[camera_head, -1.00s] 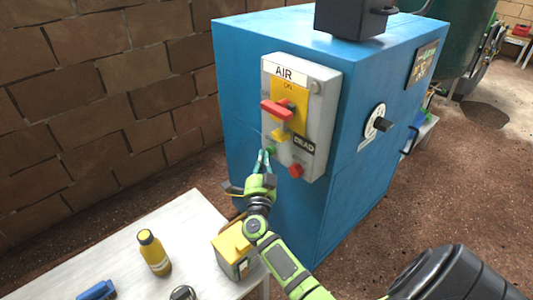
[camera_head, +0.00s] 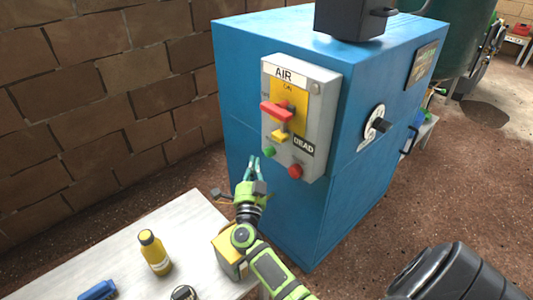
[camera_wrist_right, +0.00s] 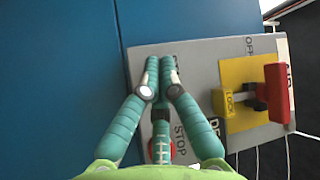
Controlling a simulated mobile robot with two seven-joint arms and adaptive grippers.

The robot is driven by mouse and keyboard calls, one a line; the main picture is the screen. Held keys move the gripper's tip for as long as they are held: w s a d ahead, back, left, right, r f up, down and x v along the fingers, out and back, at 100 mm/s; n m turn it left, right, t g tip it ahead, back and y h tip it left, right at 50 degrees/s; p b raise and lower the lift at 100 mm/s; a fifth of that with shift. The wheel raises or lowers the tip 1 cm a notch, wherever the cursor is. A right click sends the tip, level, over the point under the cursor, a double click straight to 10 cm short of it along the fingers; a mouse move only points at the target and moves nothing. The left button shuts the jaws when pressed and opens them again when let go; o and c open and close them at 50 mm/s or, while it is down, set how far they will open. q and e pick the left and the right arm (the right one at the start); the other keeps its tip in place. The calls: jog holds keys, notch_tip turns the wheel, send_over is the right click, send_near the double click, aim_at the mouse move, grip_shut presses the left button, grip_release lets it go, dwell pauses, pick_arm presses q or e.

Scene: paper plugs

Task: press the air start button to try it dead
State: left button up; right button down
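The air box is a grey panel (camera_head: 325,95) marked AIR on the front of the blue cabinet (camera_head: 240,90). It carries a green button (camera_head: 269,151) at lower left, a red button (camera_head: 295,171) at lower right beside a DEAD label (camera_head: 303,146), and a red handle (camera_head: 276,111) over a yellow plate. My right gripper (camera_head: 254,160) is just left of and below the green button, apart from it in the head view. Its fingertips are together and empty. In the right wrist view the fingers (camera_wrist_right: 160,62) hide the green button and partly cover the red button (camera_wrist_right: 161,148). My left gripper is out of view.
A pale table (camera_head: 115,245) at lower left holds a yellow bottle (camera_head: 154,253), a blue object (camera_head: 98,291) and a yellow-topped box (camera_head: 228,243) close under my right arm. A round dial (camera_head: 374,122) is on the cabinet's right side. A brick wall (camera_head: 100,100) stands at left.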

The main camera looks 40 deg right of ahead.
jog(key=shift+s+a, duration=0.15)
jog(key=shift+a, duration=1.55)
